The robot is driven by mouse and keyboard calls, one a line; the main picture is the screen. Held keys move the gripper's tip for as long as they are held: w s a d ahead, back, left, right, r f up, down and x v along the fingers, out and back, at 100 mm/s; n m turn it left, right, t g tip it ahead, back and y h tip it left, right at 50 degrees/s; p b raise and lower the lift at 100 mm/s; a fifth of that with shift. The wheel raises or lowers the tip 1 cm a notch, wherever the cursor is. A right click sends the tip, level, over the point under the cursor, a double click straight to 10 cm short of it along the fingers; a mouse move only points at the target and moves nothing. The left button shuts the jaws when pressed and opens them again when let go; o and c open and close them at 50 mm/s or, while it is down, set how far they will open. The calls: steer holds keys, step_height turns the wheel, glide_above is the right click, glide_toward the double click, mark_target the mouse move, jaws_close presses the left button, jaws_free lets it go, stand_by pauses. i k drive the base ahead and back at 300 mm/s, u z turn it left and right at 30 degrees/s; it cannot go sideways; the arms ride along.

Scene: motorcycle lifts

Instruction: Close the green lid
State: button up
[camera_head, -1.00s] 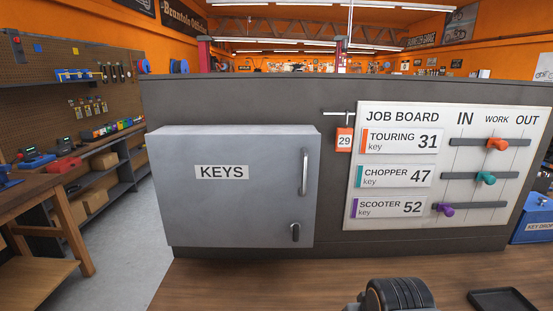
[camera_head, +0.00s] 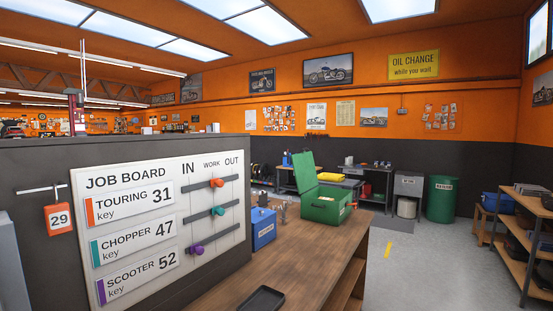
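The green lid (camera_head: 303,169) stands raised and tilted up at the back left of a green box (camera_head: 326,206). The box sits on the far end of the wooden counter (camera_head: 290,262), and its open top faces up. My gripper is not in view.
A blue key-drop box (camera_head: 263,228) stands on the counter left of the green box. A black tray (camera_head: 261,299) lies nearer. The job board (camera_head: 168,205) is on the left partition. Open floor (camera_head: 405,265) lies right of the counter; a shelf (camera_head: 525,250) stands far right.

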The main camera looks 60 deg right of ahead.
mark_target(306, 177)
steer(key=k, duration=0.95)
steer(key=z, duration=2.7)
steer(key=i, duration=9.1)
steer(key=u, duration=0.6)
